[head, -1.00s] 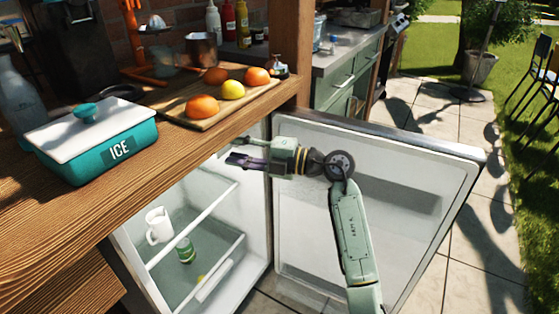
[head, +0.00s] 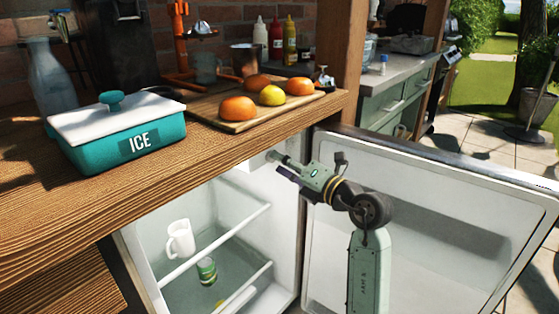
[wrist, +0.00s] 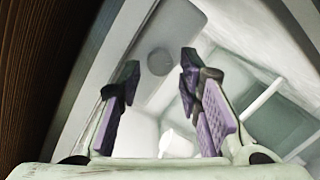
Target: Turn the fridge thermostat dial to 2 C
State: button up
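The fridge's thermostat dial (wrist: 160,61) is a round grey knob on a pale housing in the wrist view. Its number marks are not readable, so its setting cannot be told. In the head view the pale housing (head: 255,161) shows under the counter at the top of the open fridge, with the dial hard to make out near my fingers. My gripper (head: 279,165) points into the fridge's upper part there. In the wrist view its two purple-padded fingers (wrist: 159,63) are apart, with the dial visible between the tips. No contact with the dial is clear.
The fridge door (head: 430,215) stands open on the right, behind my arm. The wooden counter edge (head: 225,155) overhangs close above my gripper. A white mug (head: 180,239) and a green can (head: 206,270) stand inside the fridge. An ice box (head: 120,135) and fruit board (head: 290,108) are above.

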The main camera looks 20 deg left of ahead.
jog(key=shift+x, duration=0.95)
grip_shut()
